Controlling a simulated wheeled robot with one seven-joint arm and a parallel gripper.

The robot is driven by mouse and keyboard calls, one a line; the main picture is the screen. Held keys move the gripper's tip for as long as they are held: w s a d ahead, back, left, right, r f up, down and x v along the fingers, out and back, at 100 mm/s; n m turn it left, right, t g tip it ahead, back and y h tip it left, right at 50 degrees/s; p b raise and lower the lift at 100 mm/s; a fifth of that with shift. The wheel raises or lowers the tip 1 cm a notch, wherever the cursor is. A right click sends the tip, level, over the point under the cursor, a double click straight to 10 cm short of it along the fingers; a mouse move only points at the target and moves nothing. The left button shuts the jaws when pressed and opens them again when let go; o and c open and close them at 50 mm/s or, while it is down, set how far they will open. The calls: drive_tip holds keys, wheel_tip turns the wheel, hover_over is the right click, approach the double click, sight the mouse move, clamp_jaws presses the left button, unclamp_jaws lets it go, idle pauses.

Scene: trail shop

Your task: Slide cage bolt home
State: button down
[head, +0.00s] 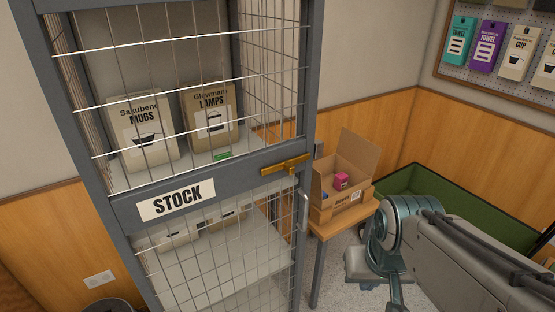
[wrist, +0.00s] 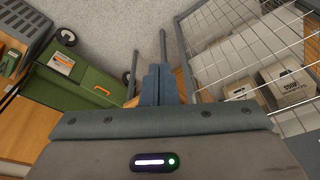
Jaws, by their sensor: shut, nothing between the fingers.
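The brass-coloured bolt (head: 284,166) lies across the right end of the grey middle rail of the stock cage door (head: 105,213). A small knob hangs below its bar. Its right tip reaches the door's right upright; whether it enters a keeper is too small to tell. In the wrist view, my gripper (wrist: 156,84) has its two fingers together with nothing between them. The cage mesh (wrist: 245,48) is to its right there, and the bolt cannot be made out. In the head view my arm is at lower right, and my fingertips cannot be made out.
A small wooden table (head: 319,230) with an open cardboard box (head: 335,205) stands right of the cage. A green bin (head: 430,190) is behind my arm. Boxes of mugs (head: 142,130) and lamps (head: 208,115) stand inside the cage.

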sight(281, 170)
drive_tip(key=w+a+r+n+t+h, duration=0.1)
drive_tip(key=w+a+r+n+t, duration=0.1)
drive_tip(key=w+a+r, duration=0.5)
drive_tip(key=w+a+r+n+t+h, duration=0.1)
drive_tip(key=w+a+r+n+t, duration=0.1)
drive_tip(key=w+a+r, duration=0.5)
drive_tip(key=w+a+n+p, duration=0.1)
drive_tip(key=w+a, duration=0.2)
drive_tip(key=a, duration=0.4)
drive_tip(key=shift+w+a+n, duration=0.35)
drive_tip(key=shift+n, duration=0.05)
drive_tip(key=x, duration=0.9)
drive_tip(key=shift+w+d+f+p, duration=0.1)
drive_tip(key=shift+w+d+p, duration=0.05)
drive_tip(key=shift+p, duration=0.25)
drive_tip(key=w+d, duration=0.1)
drive_tip(key=w+d+p, duration=0.1)
drive_tip(key=shift+d+f, duration=0.25)
drive_tip(key=shift+d, duration=0.05)
drive_tip(key=shift+w+d, duration=0.35)
drive_tip(key=shift+d, duration=0.05)
drive_tip(key=shift+f, duration=0.1)
